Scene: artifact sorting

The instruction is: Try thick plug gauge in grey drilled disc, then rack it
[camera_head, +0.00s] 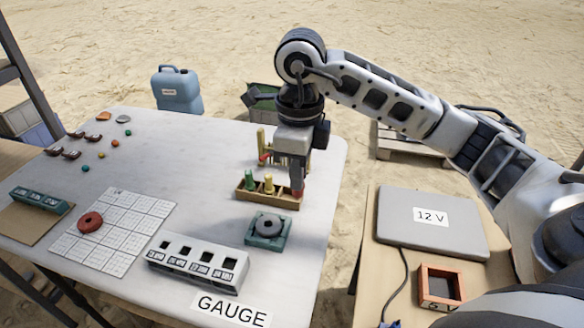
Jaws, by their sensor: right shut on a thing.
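My right gripper (297,178) is shut on a red-handled plug gauge (298,189) at the right end of the wooden gauge rack (266,201). I cannot tell whether the gauge is seated in the rack or just above it. A green gauge (249,180) and a yellow gauge (269,184) stand upright in the rack. The grey drilled disc (267,227) lies flat in a teal holder (265,243) in front of the rack, with a dark hole in its middle. My left gripper is not in view.
A white block with square holes (198,262) and a GAUGE label (231,309) are at the front. A red ring (90,222) lies on a gridded sheet (118,252). A brass stand (262,141) is partly hidden behind my gripper. The table's middle is clear.

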